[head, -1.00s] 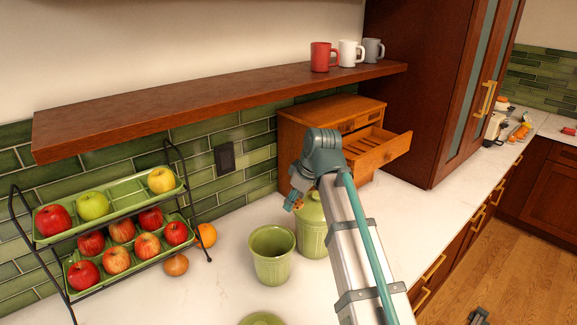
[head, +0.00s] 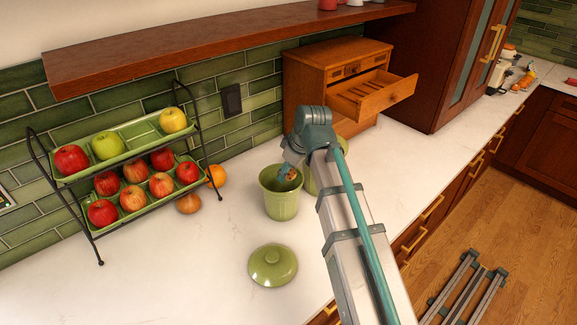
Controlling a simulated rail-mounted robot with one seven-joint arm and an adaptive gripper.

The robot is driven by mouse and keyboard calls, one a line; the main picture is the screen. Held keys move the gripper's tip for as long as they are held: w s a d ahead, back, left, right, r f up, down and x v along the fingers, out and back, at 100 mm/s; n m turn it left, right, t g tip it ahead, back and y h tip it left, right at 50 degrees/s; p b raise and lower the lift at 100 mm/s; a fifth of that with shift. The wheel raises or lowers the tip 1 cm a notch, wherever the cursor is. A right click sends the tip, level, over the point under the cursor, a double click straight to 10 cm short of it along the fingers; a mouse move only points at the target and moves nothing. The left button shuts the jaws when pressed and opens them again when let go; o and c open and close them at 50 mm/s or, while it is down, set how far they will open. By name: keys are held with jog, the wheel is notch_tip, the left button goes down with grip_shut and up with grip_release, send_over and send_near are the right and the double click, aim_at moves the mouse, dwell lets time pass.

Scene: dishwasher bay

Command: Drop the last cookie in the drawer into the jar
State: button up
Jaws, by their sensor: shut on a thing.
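The open green jar (head: 281,205) stands on the counter, and its green lid (head: 273,266) lies in front of it. My gripper (head: 289,174) points down at the jar's mouth, its tip overlapping the far part of the opening. It is shut on a small brown thing, which seems to be the cookie; it is mostly hidden by the gripper. I cannot tell how far the tip is inside the rim. The open drawer (head: 388,97) of the wooden cabinet shows slats and no cookie in its visible part.
A second green jar (head: 311,181) stands right behind my gripper, mostly hidden by my arm. A two-tier fruit rack (head: 100,236) with apples stands at left, with an orange (head: 215,176) beside it. A shelf (head: 230,40) hangs above. The counter at front left is clear.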

jog(key=shift+f, duration=0.5)
jog(key=o, duration=0.7)
jog(key=shift+o, duration=0.2)
jog(key=v, duration=1.2)
